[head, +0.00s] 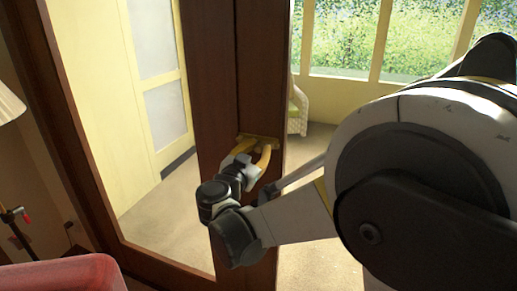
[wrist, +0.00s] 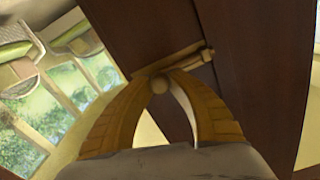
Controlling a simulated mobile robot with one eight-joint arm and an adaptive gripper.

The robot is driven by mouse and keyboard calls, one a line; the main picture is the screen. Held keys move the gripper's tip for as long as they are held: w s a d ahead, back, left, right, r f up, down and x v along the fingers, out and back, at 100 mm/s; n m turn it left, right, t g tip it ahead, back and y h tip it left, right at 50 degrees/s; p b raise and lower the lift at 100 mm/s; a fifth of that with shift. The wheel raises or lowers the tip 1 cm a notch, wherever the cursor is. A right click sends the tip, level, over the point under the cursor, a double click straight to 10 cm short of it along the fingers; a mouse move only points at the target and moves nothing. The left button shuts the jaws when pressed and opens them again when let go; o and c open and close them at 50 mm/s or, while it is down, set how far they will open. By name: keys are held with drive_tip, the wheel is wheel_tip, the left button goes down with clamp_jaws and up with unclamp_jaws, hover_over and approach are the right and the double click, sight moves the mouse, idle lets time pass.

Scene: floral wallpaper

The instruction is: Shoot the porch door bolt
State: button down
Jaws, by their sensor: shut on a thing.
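The porch door (head: 213,75) is dark brown wood with large glass panes. A brass bolt (head: 246,137) is fixed on its upright, at the seam between two dark wooden uprights. In the wrist view the bolt (wrist: 190,60) is a bar lying across the wood, with a round knob (wrist: 159,86) below its middle. My gripper (head: 258,149) has yellow fingers and is at the bolt. In the wrist view my gripper (wrist: 164,78) has its fingertips on either side of the knob, shut on it. The fingertips partly hide the bolt, and I cannot tell how far its bar reaches.
Through the glass are a pale yellow door (head: 168,110), a wicker chair (head: 298,108) and windows (head: 345,40) onto greenery. A red rounded object (head: 65,276) is at the lower left. A lamp shade (head: 8,105) is at the left edge.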

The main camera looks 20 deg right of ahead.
drive_tip(key=w+a, duration=0.2)
drive_tip(key=a, duration=0.1)
drive_tip(key=shift+w, duration=0.1)
drive_tip(key=c, duration=1.6)
unclamp_jaws()
drive_tip(key=shift+a, duration=0.1)
drive_tip(key=o, duration=0.4)
drive_tip(key=shift+w+a, duration=0.1)
drive_tip(key=shift+c, duration=0.2)
drive_tip(key=v, duration=1.2)
